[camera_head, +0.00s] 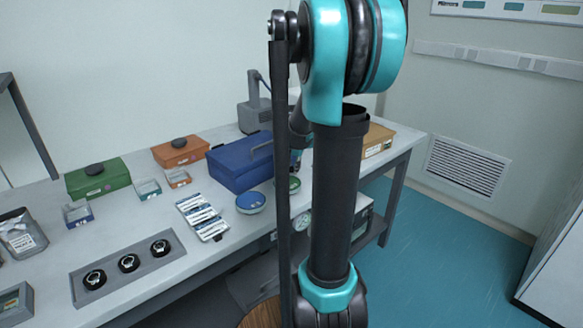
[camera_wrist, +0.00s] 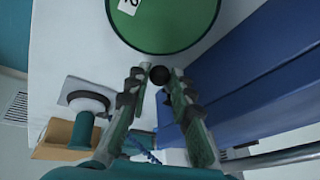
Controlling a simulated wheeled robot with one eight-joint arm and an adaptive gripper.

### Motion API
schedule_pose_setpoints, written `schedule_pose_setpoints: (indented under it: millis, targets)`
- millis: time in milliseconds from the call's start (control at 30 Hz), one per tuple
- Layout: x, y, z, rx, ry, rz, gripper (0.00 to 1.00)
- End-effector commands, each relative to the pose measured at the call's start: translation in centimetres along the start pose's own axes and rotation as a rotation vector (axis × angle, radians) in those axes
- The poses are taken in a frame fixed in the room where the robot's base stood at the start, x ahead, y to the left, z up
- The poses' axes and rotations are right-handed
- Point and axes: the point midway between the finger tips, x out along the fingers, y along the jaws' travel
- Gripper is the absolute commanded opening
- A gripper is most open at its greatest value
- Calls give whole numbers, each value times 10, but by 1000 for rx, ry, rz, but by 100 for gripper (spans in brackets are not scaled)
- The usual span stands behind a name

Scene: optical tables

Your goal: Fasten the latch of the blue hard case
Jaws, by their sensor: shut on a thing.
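The blue hard case (camera_head: 238,163) sits on the table in the head view, its lid down. Its blue side fills the right of the wrist view (camera_wrist: 262,85). A small round black knob (camera_wrist: 160,75), seemingly the latch's, shows beside the case wall between my fingertips. My gripper (camera_wrist: 157,82) is shut on this knob, with the fingers spread about its width. In the head view my arm hides the gripper and the case's right end. How the latch sits on the case cannot be made out.
A green round container (camera_wrist: 165,18) lies close ahead of the fingertips. In the head view, a blue-lidded round tin (camera_head: 250,202) and a card of labelled strips (camera_head: 202,216) lie before the case. An orange box (camera_head: 378,139) stands right of it.

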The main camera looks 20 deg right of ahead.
Motion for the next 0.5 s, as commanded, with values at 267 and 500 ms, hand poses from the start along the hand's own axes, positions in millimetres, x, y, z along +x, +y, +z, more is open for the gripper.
schedule_pose_setpoints:
  millis: [267,500]
  targets:
    - [0,0,0,0,-1,0,42]
    - [0,0,0,-1,-1,0,42]
